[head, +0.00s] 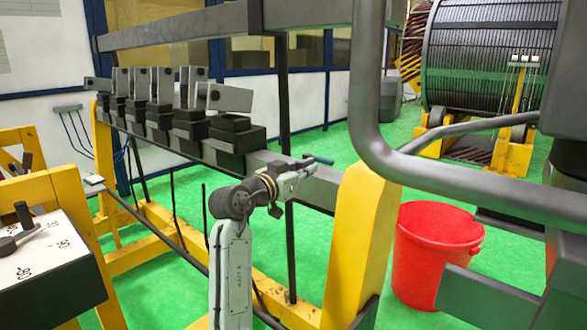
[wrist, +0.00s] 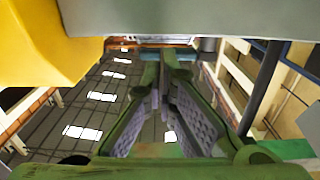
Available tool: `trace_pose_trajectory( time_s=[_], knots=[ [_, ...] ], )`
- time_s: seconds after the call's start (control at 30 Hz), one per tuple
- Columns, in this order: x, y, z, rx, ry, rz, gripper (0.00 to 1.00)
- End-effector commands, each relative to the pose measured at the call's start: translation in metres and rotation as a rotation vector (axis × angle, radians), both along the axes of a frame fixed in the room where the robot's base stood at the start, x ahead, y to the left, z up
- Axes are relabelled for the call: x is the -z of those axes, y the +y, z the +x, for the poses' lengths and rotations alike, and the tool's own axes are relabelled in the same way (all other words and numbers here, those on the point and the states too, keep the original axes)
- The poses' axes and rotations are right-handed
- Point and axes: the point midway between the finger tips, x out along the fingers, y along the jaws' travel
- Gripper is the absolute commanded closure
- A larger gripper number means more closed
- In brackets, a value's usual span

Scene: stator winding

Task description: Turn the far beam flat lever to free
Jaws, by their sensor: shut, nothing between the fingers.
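A dark grey beam (head: 315,188) runs from the near yellow post to the back left. Several black blocks (head: 235,140) stand on it, each with a flat grey lever plate. The nearest plate (head: 230,97) and the farthest one (head: 98,84) lie roughly level; the plates between stand upright. I cannot tell for certain which the task names. My gripper (head: 300,170) is at the near end of the beam, apart from the lever plates, and partly small in view. In the wrist view my gripper (wrist: 165,65) has its fingers together, with nothing held.
The yellow post (head: 360,240) stands just right of my gripper; a yellow part also shows in the wrist view (wrist: 45,40). A red bucket (head: 435,260) stands beyond it. An upper rail (head: 175,30) crosses above the levers. A white-topped control box (head: 40,250) is at left.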

Motion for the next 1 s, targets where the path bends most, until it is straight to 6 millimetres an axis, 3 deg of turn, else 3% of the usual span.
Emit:
trace_pose_trajectory(
  time_s=[0.3,1.0],
  knots=[
    [-0.001,-0.019,0.026,0.000,0.000,0.000,1.00],
    [0.000,-0.024,0.028,-0.033,-0.001,0.001,1.00]
  ],
)
